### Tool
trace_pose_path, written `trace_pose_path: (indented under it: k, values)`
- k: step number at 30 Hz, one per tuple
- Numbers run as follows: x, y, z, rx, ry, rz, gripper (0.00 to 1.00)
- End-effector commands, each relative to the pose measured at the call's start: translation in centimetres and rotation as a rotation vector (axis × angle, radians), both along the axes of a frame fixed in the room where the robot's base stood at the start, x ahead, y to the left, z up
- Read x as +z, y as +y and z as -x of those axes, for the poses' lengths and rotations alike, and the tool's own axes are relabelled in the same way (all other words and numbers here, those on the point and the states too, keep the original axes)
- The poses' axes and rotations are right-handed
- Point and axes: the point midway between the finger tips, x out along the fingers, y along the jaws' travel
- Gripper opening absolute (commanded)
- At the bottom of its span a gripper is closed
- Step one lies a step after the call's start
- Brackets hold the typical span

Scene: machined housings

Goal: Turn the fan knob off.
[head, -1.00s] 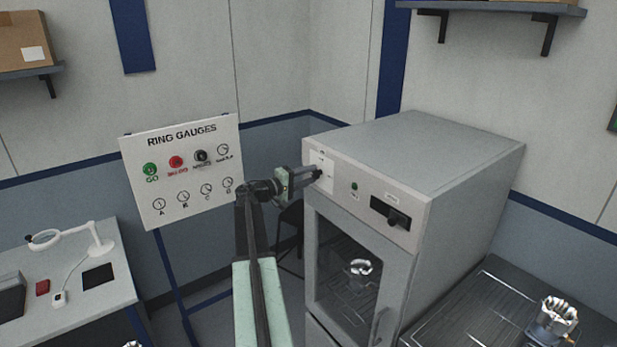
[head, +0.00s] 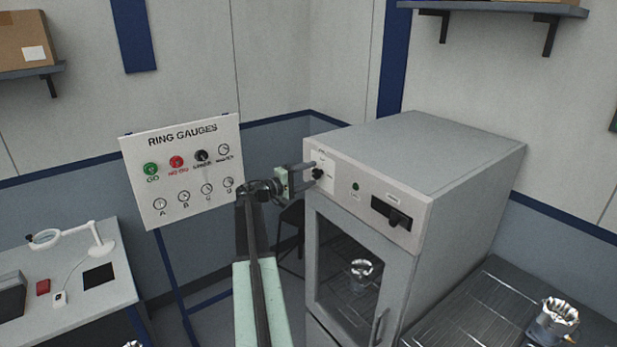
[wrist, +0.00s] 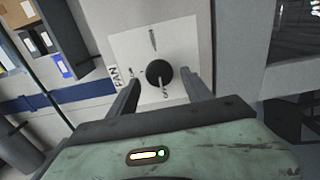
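The fan knob (wrist: 158,75) is a round black knob on a white plate (wrist: 138,52) marked FAN in the wrist view. In the head view the knob (head: 317,173) is at the upper left of the grey oven's front panel. My gripper (wrist: 163,76) is open, with one dark finger on each side of the knob and a visible gap at both sides. In the head view my gripper (head: 307,174) reaches the knob from the left. I cannot tell which mark the knob points to.
The oven (head: 460,155) has a green lamp, a dark switch and a glass door with a metal part inside. A ring gauges board (head: 190,215) stands left of my arm. A metal part (head: 553,322) sits on the right-hand bench.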

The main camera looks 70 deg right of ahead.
Motion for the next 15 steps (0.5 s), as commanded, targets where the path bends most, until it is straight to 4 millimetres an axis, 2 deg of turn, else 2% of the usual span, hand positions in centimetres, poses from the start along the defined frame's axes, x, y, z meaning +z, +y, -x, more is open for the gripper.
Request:
trace_pose_path:
  k: [8, 15]
  values:
    - [-0.1, 0.4, -0.1, -0.002, -0.002, -0.001, 0.58]
    - [-0.1, 4.2, -2.6, 0.0, -0.002, -0.001, 0.58]
